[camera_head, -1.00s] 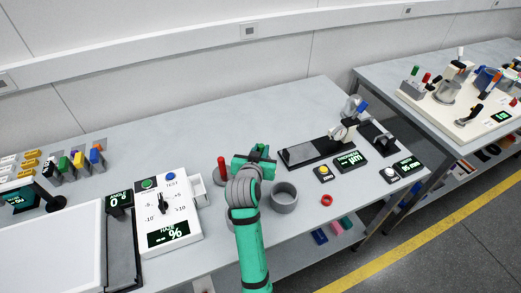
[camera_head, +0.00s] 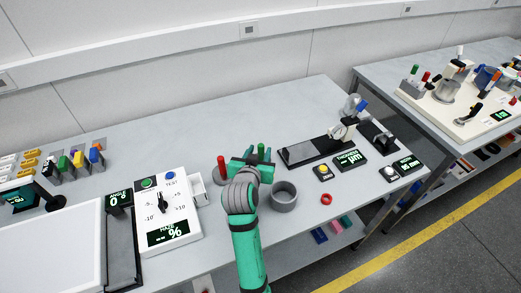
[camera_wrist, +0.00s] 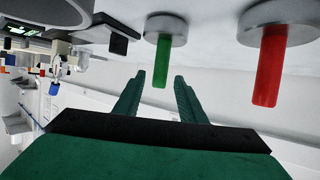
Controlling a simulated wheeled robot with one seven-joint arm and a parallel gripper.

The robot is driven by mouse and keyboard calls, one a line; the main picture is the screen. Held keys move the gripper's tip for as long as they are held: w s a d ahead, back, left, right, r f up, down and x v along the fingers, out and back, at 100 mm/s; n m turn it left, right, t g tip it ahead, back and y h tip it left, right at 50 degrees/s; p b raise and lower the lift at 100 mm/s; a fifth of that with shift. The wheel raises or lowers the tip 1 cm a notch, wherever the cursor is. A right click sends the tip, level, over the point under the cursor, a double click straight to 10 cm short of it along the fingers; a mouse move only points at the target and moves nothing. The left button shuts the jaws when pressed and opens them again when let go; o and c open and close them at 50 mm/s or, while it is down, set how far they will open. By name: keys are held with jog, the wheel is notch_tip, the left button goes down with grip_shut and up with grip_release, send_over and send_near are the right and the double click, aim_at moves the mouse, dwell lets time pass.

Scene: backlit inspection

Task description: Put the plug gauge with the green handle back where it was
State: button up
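The plug gauge with the green handle (camera_head: 261,152) stands upright on the bench, just beyond my gripper. In the wrist view, where the scene appears upside down, its green handle (camera_wrist: 161,62) rises from a round grey base (camera_wrist: 166,27). My gripper (camera_wrist: 160,78) is open, with its two green fingers on either side of the handle's end and visible gaps to both. In the head view my gripper (camera_head: 257,162) and wrist hide the base. A red-handled gauge (camera_head: 221,167) stands to the left; in the wrist view it is on the right (camera_wrist: 268,65).
A white haze meter (camera_head: 167,212) stands on the left. A black stand (camera_head: 312,152) and displays lie to the right. The bench behind the gauges is clear.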

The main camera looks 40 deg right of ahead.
jog(key=v, duration=0.9)
jog(key=shift+s+a, duration=0.15)
jog(key=shift+a, duration=0.1)
jog(key=shift+r, duration=0.1)
